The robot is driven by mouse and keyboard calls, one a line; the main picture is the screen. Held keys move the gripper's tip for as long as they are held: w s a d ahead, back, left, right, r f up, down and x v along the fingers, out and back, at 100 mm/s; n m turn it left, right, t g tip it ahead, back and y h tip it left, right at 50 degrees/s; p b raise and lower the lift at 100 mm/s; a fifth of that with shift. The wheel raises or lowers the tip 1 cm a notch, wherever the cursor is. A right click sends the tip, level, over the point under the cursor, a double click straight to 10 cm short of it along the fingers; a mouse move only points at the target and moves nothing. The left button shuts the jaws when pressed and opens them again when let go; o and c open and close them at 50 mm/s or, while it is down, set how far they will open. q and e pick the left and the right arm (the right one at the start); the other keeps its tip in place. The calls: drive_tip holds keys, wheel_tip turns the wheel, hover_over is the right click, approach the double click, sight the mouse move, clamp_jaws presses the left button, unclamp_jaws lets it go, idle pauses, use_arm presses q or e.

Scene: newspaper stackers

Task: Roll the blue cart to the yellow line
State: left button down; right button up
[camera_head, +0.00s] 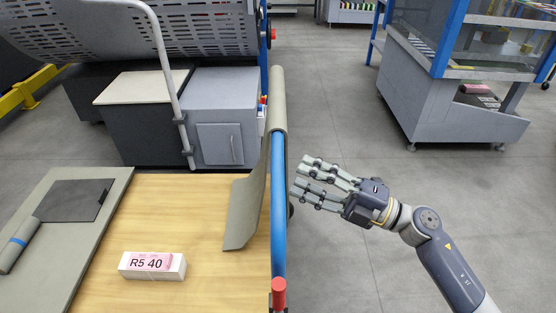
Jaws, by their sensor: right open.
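A blue bar (278,210) runs along the right edge of a wooden-topped surface (205,255), with a grey sheet draped over its upper part; I cannot tell for sure whether this is the blue cart. My right gripper (304,180) is open and empty, its fingers pointing left, just right of the blue bar with a small gap showing in the picture. My left gripper is not in view. No yellow line shows on the visible floor.
A white block labelled R5 40 (152,266) and a grey board (60,235) lie on the wood. Grey cabinets (222,120) stand behind. A blue-framed grey machine (450,105) stands at the upper right. The grey floor (330,110) between is clear.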

sight(278, 166)
drive_tip(key=x, duration=0.7)
drive_tip(key=shift+w, duration=0.1)
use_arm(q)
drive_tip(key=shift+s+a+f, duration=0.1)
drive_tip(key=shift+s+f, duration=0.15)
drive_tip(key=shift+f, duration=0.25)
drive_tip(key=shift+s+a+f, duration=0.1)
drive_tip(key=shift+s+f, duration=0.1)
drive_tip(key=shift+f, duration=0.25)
use_arm(e)
clamp_jaws()
